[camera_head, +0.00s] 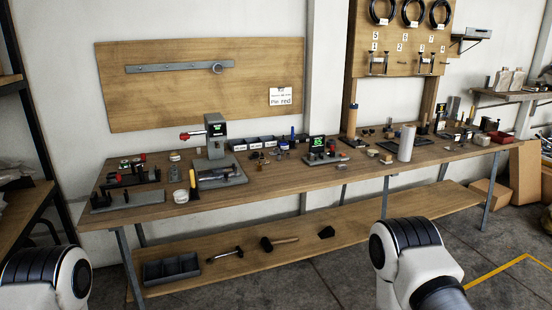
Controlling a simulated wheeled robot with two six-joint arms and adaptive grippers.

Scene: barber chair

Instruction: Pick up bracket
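I cannot single out the bracket with certainty; many small parts lie on the long wooden workbench (290,197) and are too small to tell apart. Small metal and brown pieces (257,157) lie in front of the row of bins at mid-bench, and small brown blocks (386,158) lie further right. Only white and black links of my two arms show at the bottom left and bottom right. Neither gripper is in view.
A grey press-like machine (218,150) and dark fixtures (130,172) stand on the left of the bench. A white cylinder (406,143) stands upright at right. A lower shelf (300,240) holds a dark tray (171,269) and hammers. Cardboard boxes (524,172) stand at far right.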

